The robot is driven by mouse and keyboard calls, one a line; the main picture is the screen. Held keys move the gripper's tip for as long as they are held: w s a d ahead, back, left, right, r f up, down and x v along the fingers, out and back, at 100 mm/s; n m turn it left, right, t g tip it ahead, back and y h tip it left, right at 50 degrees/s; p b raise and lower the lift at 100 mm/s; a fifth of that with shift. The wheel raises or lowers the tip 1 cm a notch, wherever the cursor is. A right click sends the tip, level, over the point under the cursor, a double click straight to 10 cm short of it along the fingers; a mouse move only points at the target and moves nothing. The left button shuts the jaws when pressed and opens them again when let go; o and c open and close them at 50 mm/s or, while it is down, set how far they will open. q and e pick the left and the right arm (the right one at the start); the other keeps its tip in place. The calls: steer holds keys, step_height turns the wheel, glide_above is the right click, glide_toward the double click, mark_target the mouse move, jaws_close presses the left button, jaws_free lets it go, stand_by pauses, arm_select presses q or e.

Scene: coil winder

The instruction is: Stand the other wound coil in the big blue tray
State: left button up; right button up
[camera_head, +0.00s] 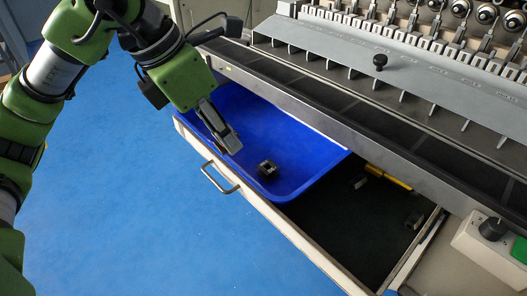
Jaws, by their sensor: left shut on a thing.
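The big blue tray (313,150) sits in the pulled-out drawer, toward its left side. One small dark coil (267,169) with a lighter centre rests on the tray floor near the front. My left gripper (229,141) reaches down over the left part of the tray, to the left of that coil and apart from it. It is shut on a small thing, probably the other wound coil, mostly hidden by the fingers. I cannot tell whether the held thing touches the tray floor. My right gripper is not in view.
The drawer front (265,206) has a metal handle (218,178). The dark drawer floor right of the tray holds a yellow item (396,182) and small grey parts (413,220). The winder's ledge (330,113) overhangs the back. Clear tray floor lies right of the coil.

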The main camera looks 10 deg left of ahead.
arm_select(q)
steer(key=shift+n, duration=0.7)
steer(key=w+a+f, duration=0.1)
steer(key=w+f, duration=0.2)
steer(key=w, duration=0.1)
steer(key=w+a+f+b, duration=0.1)
steer(key=w+f, duration=0.2)
steer(key=w, duration=0.1)
steer(key=w+a+f, duration=0.1)
steer(key=w+f, duration=0.2)
steer(key=w, duration=0.2)
steer(key=shift+w+f+b, duration=0.25)
steer(key=shift+f+b, duration=0.1)
step_height(320, 180, down, 3)
steer(key=shift+w+a+r, duration=0.1)
steer(key=shift+w+r, duration=0.05)
steer(key=shift+r, duration=0.05)
steer(key=shift+f, duration=0.35)
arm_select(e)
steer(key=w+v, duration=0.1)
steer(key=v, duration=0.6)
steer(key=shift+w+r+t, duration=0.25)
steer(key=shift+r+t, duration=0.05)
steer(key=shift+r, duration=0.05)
arm_select(q)
steer(key=shift+b, duration=0.3)
steer(key=o, duration=0.8)
steer(key=shift+f, duration=0.1)
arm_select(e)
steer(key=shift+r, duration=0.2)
